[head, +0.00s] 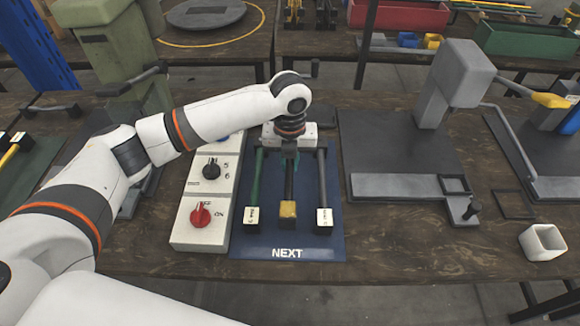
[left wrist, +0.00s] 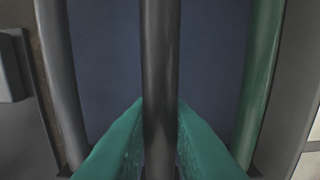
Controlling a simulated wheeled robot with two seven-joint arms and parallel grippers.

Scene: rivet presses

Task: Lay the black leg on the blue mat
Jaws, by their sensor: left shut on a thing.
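The blue mat (head: 285,253), marked NEXT, lies on the near part of the wooden table. The black leg (head: 289,183) lies lengthwise over its middle, with a yellow block at its near end. My left gripper (head: 289,152) points down and is shut on the far part of this leg. In the left wrist view the green fingers (left wrist: 160,112) sit on both sides of the black leg (left wrist: 160,50). Whether the leg touches the mat or is slightly above it, I cannot tell. My right gripper is not in view.
A green leg (head: 255,190) lies left of the black leg and a grey leg (head: 322,185) right, both with white-labelled ends. A white control box (head: 200,228) with knobs borders the mat's left. A grey press (head: 450,100) stands right, and a white square cup (head: 542,243) near the edge.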

